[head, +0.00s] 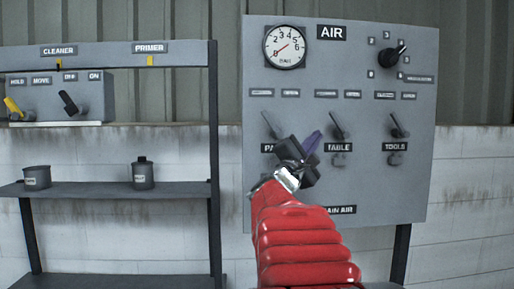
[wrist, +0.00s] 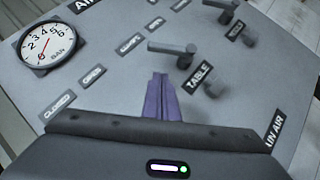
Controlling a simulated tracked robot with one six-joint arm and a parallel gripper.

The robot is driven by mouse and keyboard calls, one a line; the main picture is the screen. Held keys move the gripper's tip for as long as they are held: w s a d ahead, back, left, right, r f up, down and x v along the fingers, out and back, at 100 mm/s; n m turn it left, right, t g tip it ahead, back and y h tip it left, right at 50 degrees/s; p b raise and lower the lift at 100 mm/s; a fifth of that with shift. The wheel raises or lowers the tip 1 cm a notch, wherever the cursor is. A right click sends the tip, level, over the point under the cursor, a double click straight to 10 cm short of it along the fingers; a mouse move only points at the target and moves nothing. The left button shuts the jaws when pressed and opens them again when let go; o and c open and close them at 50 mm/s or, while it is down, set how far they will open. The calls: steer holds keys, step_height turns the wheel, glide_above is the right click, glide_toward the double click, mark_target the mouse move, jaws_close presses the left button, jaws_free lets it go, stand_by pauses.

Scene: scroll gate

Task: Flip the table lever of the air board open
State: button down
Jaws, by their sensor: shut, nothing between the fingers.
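The grey air board (head: 420,190) faces me, with the AIR label at its top. The table lever (head: 337,126) is a dark handle above the TABLE label (head: 338,147), tilted up and to the left, towards the left of the two small plates above it. It shows in the wrist view (wrist: 172,48), just beyond my fingertips. My gripper (head: 313,142) is shut and empty, its purple fingers together. In the head view the fingertips are left of the table lever and a little lower. The wrist view shows the fingers (wrist: 161,95) apart from the lever.
The tools lever (head: 398,127) is to the right; another lever (head: 270,125) is to the left, its label partly hidden by my gripper. A gauge (head: 285,47) and a black knob (head: 390,56) are above. A shelf rack (head: 213,150) with cups stands left.

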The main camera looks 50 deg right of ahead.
mark_target(339, 124)
steer(key=shift+s+d+r, duration=0.55)
steer(key=shift+d+r, duration=0.2)
steer(key=shift+d, duration=0.2)
steer(key=shift+s+d+r, duration=0.55)
steer(key=shift+d+r, duration=0.15)
steer(key=shift+d, duration=0.2)
steer(key=shift+w+a+r, duration=0.1)
steer(key=shift+w, duration=0.1)
